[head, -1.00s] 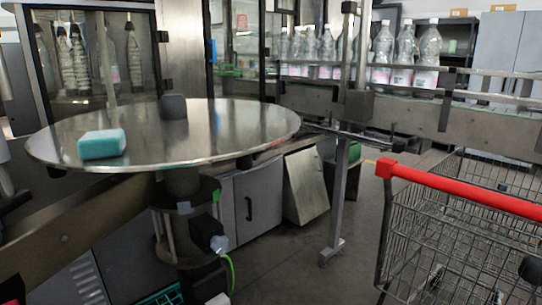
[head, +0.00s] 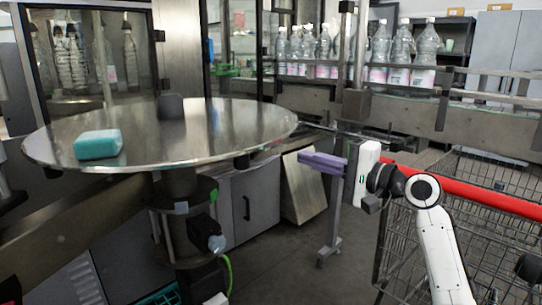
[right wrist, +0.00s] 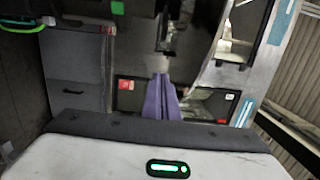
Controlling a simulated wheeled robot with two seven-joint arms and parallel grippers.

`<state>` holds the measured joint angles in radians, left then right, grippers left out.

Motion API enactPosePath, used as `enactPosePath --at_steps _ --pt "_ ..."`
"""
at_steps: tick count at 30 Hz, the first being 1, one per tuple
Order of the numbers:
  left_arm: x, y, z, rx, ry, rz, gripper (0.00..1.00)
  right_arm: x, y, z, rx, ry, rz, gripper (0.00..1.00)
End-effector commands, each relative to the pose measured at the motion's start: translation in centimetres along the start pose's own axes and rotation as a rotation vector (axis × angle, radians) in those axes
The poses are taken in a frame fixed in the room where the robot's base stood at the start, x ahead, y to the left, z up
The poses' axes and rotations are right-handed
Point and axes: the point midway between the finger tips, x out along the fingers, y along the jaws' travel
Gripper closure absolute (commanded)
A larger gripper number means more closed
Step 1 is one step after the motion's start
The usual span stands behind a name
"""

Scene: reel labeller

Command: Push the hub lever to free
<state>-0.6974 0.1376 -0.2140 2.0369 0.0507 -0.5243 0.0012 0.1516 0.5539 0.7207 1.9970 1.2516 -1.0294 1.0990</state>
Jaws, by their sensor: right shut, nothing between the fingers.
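A large round metal disc (head: 245,125) stands at the left in the head view, with a dark block (head: 171,106) at its middle. Under it is a column with a black part (head: 203,229) that ends in a pale rounded knob (head: 217,243). This may be the hub lever, but I cannot tell for sure. My right gripper (head: 303,158) has purple fingers, shut and empty, pointing left. It is right of the disc and apart from it. In the right wrist view the fingers (right wrist: 162,78) point up toward a dark upright part (right wrist: 168,28). My left gripper is not in view.
A teal block (head: 98,145) lies on the disc. A wire cart with a red handle (head: 480,193) stands at the right. A metal post (head: 332,215) stands behind my right gripper. Clear bottles (head: 425,55) line the conveyor at the back. Grey cabinets (head: 250,205) stand below the disc.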

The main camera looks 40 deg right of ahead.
Motion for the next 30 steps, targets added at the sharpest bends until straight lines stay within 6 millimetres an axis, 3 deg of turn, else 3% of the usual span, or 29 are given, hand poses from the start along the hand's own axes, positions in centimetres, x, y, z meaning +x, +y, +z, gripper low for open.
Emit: enactPosePath --at_steps 8,20,30 --pt "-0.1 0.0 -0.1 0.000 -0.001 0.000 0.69 2.3 0.0 0.0 0.000 -0.002 0.000 1.00" --pt "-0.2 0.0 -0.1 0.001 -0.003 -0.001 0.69 10.1 0.0 0.0 -0.001 0.000 0.000 1.00" --pt "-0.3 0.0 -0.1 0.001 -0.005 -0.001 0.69 8.9 0.2 3.5 -0.002 -0.001 0.002 1.00"
